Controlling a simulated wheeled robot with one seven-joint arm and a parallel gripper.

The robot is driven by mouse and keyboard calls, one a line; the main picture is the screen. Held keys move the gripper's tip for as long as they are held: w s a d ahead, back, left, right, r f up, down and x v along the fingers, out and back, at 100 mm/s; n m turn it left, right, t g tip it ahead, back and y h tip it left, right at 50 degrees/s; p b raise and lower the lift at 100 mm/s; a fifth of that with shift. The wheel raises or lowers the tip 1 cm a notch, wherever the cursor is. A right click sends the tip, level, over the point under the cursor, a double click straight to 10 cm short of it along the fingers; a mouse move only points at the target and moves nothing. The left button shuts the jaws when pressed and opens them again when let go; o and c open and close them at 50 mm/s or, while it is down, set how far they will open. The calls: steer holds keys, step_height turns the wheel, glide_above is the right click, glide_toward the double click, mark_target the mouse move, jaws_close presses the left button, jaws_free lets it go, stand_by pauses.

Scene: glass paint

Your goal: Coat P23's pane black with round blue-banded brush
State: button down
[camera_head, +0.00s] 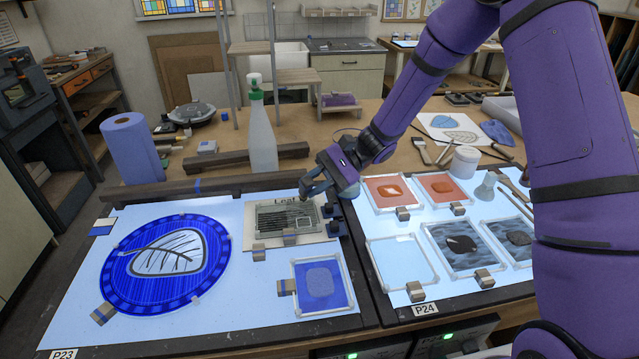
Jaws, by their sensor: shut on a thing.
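The left light table, labelled P23 (63,354), carries a round blue glass pane (118,268) with a pale leaf outlined in dark lines. A small square blue pane (340,290) with a grey rounded patch lies at its lower right. A sheet headed "Leaf" (252,240) with grey print lies behind that square pane. My gripper (306,192) is over the back right corner of the sheet, pointing down and left. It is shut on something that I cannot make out. I cannot pick out a blue band on any brush.
The right light table, labelled P24 (425,309), holds orange panes, dark streaked panes and a clear pane (402,262). A spray bottle (262,140), dark bars (250,158) and a blue paper roll (133,148) are behind P23.

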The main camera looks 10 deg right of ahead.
steer(key=shift+a, duration=5.15)
step_height(320, 180, up, 5)
